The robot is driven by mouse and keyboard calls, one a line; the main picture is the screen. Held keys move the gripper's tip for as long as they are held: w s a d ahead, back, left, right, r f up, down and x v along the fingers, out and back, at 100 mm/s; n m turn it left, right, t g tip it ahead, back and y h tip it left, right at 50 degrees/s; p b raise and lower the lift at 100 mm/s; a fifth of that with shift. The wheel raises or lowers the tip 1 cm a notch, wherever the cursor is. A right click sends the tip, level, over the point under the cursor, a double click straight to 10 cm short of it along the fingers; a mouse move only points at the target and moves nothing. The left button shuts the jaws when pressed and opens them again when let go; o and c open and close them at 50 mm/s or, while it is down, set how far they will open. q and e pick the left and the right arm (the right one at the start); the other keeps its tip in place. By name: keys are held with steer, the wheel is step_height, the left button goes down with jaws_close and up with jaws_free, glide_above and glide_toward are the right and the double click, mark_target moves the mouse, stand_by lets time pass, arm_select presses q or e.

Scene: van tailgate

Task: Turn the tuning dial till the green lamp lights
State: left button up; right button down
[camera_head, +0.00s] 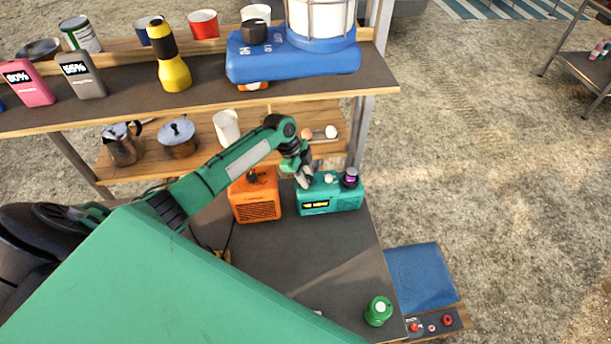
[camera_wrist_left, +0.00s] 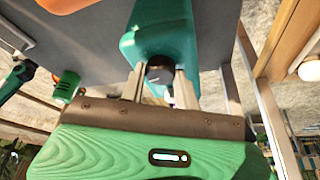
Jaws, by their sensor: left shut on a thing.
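A teal radio (camera_head: 345,200) stands on the dark table, with a dark display panel (camera_head: 316,204) showing yellow marks on its front. A white knob (camera_head: 328,179) and a dark purple-topped knob (camera_head: 351,177) sit on its top. My left gripper (camera_head: 304,180) is at the radio's left end. In the left wrist view the teal radio (camera_wrist_left: 160,35) is ahead, and the gripper (camera_wrist_left: 160,88) is shut with its fingers on either side of a dark round dial (camera_wrist_left: 158,73). The head view hides this dial behind the gripper. I cannot make out a lit green lamp. My right gripper is not in view.
An orange box (camera_head: 257,205) stands just left of the radio. A shelf above holds a blue appliance (camera_head: 290,62) and a yellow flashlight (camera_head: 172,72). A green canister (camera_head: 378,311) stands near the table's front right corner. The table between is clear.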

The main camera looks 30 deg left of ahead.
arm_select(q)
steer(key=shift+w+f+m+g+b, duration=0.2)
steer(key=shift+m+g+b, duration=0.1)
steer(key=shift+m+b, duration=0.6)
steer(key=shift+r+m+b, duration=0.2)
steer(key=shift+m+b, duration=0.3)
steer(key=shift+m, duration=0.2)
steer(key=shift+s, duration=0.1)
steer(key=o, duration=1)
steer(key=b+v, duration=0.1)
steer(key=v, duration=0.3)
steer(key=b+v, duration=0.1)
steer(key=v, duration=0.3)
steer(key=b+v, duration=0.2)
steer(key=v, duration=0.2)
steer(key=shift+w+r, duration=0.1)
steer(key=shift+w, duration=0.15)
